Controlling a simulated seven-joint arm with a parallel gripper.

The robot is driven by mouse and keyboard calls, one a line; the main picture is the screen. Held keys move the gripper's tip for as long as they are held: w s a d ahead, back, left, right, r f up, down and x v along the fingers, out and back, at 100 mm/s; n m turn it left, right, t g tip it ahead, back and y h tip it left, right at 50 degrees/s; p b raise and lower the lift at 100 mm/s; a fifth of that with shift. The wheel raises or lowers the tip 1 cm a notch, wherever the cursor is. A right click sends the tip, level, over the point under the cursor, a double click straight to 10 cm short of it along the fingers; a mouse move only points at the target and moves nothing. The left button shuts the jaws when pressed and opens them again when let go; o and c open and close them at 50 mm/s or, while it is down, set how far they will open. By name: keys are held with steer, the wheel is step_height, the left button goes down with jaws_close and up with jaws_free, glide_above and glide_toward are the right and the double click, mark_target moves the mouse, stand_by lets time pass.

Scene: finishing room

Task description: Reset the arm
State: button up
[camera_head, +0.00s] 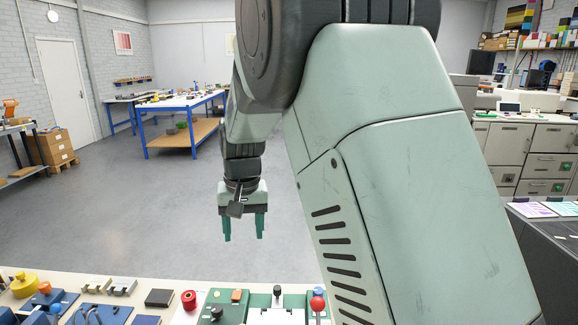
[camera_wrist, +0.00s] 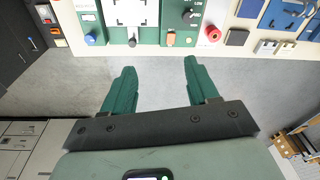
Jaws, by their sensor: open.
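My gripper (camera_head: 243,226) hangs pointing down in the head view, beyond the far edge of the near bench and above the grey floor. Its two green fingers are apart with nothing between them. In the wrist view my gripper (camera_wrist: 156,80) also shows open and empty, with the floor behind the fingers and the bench edge past their tips. My large pale green arm links fill the middle and right of the head view and hide part of the room and bench.
The near bench (camera_head: 75,285) carries a green panel (camera_head: 258,299) with a red ball knob (camera_head: 318,304), a red round part (camera_head: 189,299) and a dark block (camera_head: 159,298). A blue-legged table (camera_head: 182,104) stands farther back. Open floor lies between them.

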steer(key=s+d+r+m+t, duration=0.1)
steer(key=s+d+r+t, duration=0.1)
steer(key=s+d+r, duration=0.95)
steer(key=s+d+r+t, duration=0.1)
steer(key=s+d, duration=0.4)
steer(key=s, duration=0.2)
steer(key=s+d+r+m+t, duration=0.1)
steer(key=s+d, duration=0.4)
steer(key=s, duration=0.3)
steer(key=shift+s+r+h, duration=0.2)
steer(key=shift+r+h, duration=0.1)
steer(key=shift+h, duration=0.1)
steer(key=shift+d, duration=0.1)
